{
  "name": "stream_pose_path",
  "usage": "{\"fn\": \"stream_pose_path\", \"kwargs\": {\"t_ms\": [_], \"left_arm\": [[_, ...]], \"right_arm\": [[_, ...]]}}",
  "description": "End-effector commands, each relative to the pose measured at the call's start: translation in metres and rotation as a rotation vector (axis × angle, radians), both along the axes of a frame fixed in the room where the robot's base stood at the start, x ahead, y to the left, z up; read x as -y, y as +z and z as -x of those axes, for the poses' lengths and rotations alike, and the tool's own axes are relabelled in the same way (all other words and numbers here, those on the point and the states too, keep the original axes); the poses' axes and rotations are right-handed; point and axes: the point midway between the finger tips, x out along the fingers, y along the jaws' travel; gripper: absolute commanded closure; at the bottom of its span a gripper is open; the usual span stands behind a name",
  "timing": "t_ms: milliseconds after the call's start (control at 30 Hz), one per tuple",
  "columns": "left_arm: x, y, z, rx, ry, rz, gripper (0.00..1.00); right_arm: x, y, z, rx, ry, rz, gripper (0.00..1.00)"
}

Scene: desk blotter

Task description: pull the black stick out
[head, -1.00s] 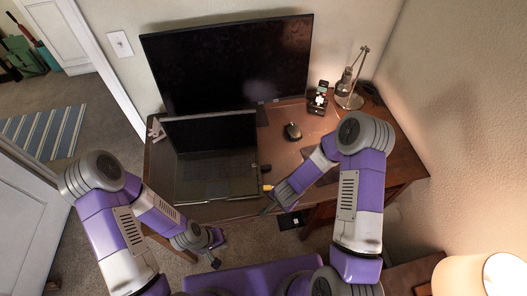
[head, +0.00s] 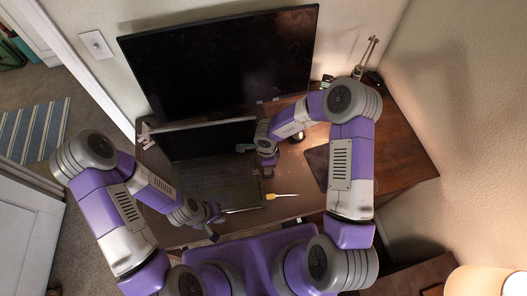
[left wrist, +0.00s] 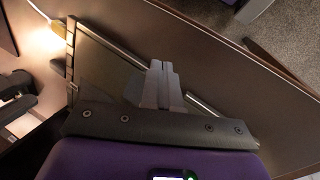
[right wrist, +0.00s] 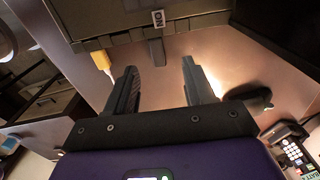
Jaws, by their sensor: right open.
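The black stick (right wrist: 156,52) juts from the side edge of the laptop (right wrist: 105,42) in the right wrist view. My right gripper (right wrist: 158,64) is open and empty, with its two fingers spread to either side of the stick's line and short of it. In the head view my right gripper (head: 260,150) is over the laptop's right side and hides part of it. My left gripper (head: 213,216) is at the laptop's front edge. Its fingers (left wrist: 162,68) look closed together; I cannot tell whether they touch the laptop.
A yellow-and-white slim object (head: 278,196) lies by the laptop's near right corner. The large monitor (head: 225,60) stands behind the laptop. A dark mouse (right wrist: 255,97) and a device with buttons (right wrist: 292,152) are to the right in the right wrist view.

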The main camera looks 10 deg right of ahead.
Motion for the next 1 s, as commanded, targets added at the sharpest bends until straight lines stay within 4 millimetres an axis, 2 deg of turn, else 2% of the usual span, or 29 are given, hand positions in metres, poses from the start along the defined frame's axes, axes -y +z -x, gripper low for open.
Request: {"fn": "stream_pose_path", "kwargs": {"t_ms": [300,433,600,867,1000], "left_arm": [[0.0,-0.013,0.001,-0.001,0.001,0.0,1.0],[0.0,-0.016,0.0,-0.001,0.001,0.0,1.0],[0.0,-0.018,0.0,0.0,0.001,0.0,1.0],[0.0,-0.017,0.0,0.0,0.0,0.0,1.0],[0.0,-0.017,0.0,0.0,0.0,0.0,1.0]], "right_arm": [[0.0,-0.048,0.001,-0.003,0.003,0.001,0.47],[-0.001,-0.063,0.001,-0.002,0.002,0.0,0.47],[0.0,-0.072,0.001,0.0,0.002,0.001,0.47],[0.0,-0.072,0.001,0.0,0.002,0.001,0.47],[0.0,-0.072,0.001,0.0,0.002,0.0,0.68]]}}
